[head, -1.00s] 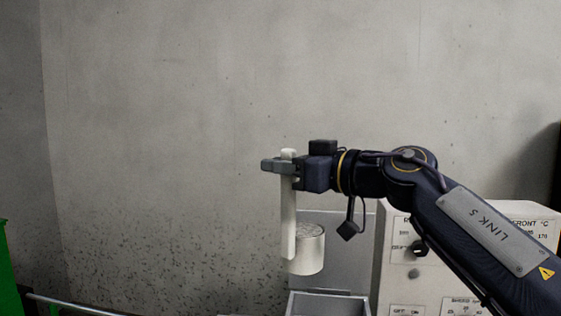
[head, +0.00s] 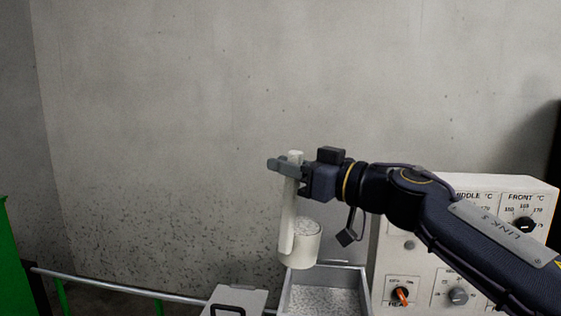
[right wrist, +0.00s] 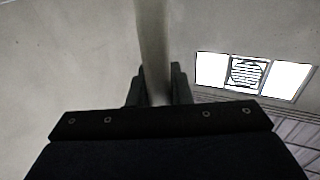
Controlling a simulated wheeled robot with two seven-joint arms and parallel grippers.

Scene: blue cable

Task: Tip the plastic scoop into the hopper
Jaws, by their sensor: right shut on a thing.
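The plastic scoop (head: 305,243) is white, with a long upright handle and a cup at its lower end, filled with pale granules. My right gripper (head: 289,165) is shut on the top of the scoop's handle; the handle also shows between the fingers in the right wrist view (right wrist: 152,50). The cup looks upright. The hopper (head: 367,290) is a grey open box with pale granules inside, low in the head view. The scoop's cup appears just above the hopper's back left part; the gap between them is hard to judge. My left gripper is not in view.
A white control box (head: 409,265) with knobs stands right of the hopper, behind my right arm. A grey lid with a dark handle (head: 236,301) lies left of the hopper. A metal rail (head: 120,286) and a green panel (head: 14,260) are at the left.

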